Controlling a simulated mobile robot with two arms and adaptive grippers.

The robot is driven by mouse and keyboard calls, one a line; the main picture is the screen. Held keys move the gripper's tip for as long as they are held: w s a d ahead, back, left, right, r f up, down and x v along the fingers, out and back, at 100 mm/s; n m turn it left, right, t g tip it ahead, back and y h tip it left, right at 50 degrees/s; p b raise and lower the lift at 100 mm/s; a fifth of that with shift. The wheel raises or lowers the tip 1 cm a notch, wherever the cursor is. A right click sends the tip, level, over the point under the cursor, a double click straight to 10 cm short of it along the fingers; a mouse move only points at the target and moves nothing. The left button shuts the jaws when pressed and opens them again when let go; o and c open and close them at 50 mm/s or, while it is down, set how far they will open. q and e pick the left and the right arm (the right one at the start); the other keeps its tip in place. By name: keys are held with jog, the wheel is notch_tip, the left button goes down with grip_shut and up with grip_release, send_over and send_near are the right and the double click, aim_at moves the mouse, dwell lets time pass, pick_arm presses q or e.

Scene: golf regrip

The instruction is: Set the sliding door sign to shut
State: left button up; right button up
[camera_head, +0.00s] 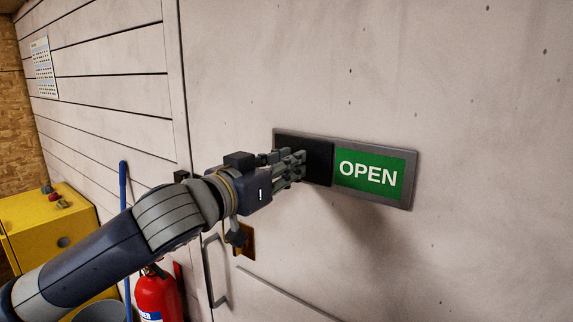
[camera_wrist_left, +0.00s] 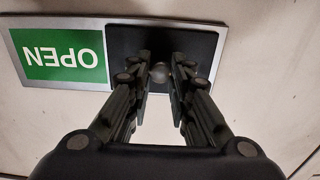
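The door sign (camera_head: 411,192) is a grey-framed plate on the pale door. Its right part shows a green OPEN panel (camera_head: 368,174); a black sliding cover (camera_head: 319,162) sits over the left part. In the left wrist view the OPEN panel (camera_wrist_left: 60,56) appears upside down, left of the black cover (camera_wrist_left: 205,45). A small round knob (camera_wrist_left: 160,72) stands on the cover. My left gripper (camera_head: 300,165) is at the cover, its two fingers on either side of the knob and seemingly touching it, also in the wrist view (camera_wrist_left: 160,78). My right gripper is out of view.
A door handle (camera_head: 213,272) and a small orange-brown plate (camera_head: 245,241) are below my left arm. A red fire extinguisher (camera_head: 157,294), a blue pole (camera_head: 124,190) and a yellow cabinet (camera_head: 45,235) stand at left. The wall right of the sign is clear.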

pick_arm(q)
grip_shut()
jog(key=s+d, duration=0.2)
jog(key=d, duration=0.1)
jog(key=s+d+b, duration=0.1)
jog(key=s+d, duration=0.2)
jog(key=d, duration=0.1)
jog(key=s+d+b, duration=0.1)
jog(key=s+d, duration=0.2)
jog(key=shift+d, duration=0.4)
jog(key=o, duration=0.5)
grip_release()
jog(key=shift+o, duration=1.3)
jog(key=shift+d, duration=0.15)
jog(key=v, duration=1.2)
